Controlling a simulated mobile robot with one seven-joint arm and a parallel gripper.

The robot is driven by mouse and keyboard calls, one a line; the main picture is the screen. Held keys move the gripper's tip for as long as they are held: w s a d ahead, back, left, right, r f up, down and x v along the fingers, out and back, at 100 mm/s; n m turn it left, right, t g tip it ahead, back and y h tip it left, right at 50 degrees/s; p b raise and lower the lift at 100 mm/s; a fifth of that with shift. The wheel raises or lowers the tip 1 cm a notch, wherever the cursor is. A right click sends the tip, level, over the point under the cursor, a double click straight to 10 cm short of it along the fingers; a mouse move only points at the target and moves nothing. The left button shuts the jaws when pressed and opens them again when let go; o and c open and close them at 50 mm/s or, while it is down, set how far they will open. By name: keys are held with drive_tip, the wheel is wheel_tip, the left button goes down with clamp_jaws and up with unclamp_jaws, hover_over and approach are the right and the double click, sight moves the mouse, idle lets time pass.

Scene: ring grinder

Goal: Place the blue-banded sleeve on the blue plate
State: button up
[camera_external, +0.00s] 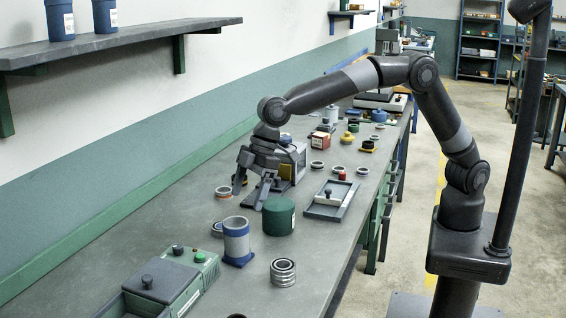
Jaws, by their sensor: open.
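My gripper (249,197) is open and points down above the bench, behind the sleeve. Its fingers are apart from the sleeve, and I see nothing held between them.
A green canister (279,216) stands close right of the sleeve. Stacked metal rings (283,272) and a green control box (195,264) are nearer. A grey tray (318,211) lies right of my gripper, near the bench edge. Bench at left is clear.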

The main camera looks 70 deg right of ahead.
drive_tip(key=s+d+r+m+t, duration=0.15)
drive_tip(key=d+r, duration=0.25)
drive_tip(key=d, duration=0.5)
drive_tip(key=s+d+r+m+h, duration=0.1)
drive_tip(key=s+d+r+m, duration=0.15)
drive_tip(key=d, duration=0.65)
drive_tip(key=s+d+r+m, duration=0.1)
drive_tip(key=s+d+r, duration=0.1)
drive_tip(key=d+r, duration=0.5)
drive_tip(key=s+d+f+m+t+h, duration=0.1)
drive_tip(key=s+d+f+m, duration=0.2)
drive_tip(key=s+d, duration=0.8)
drive_tip(key=s+d+f+m+t+h, duration=0.1)
drive_tip(key=s+d+f+m, duration=0.2)
drive_tip(key=s+d, duration=0.9)
drive_tip(key=shift+s+d+f+m+h, duration=0.3)
drive_tip(key=shift+s+f+h, duration=0.15)
drive_tip(key=shift+f, duration=0.5)
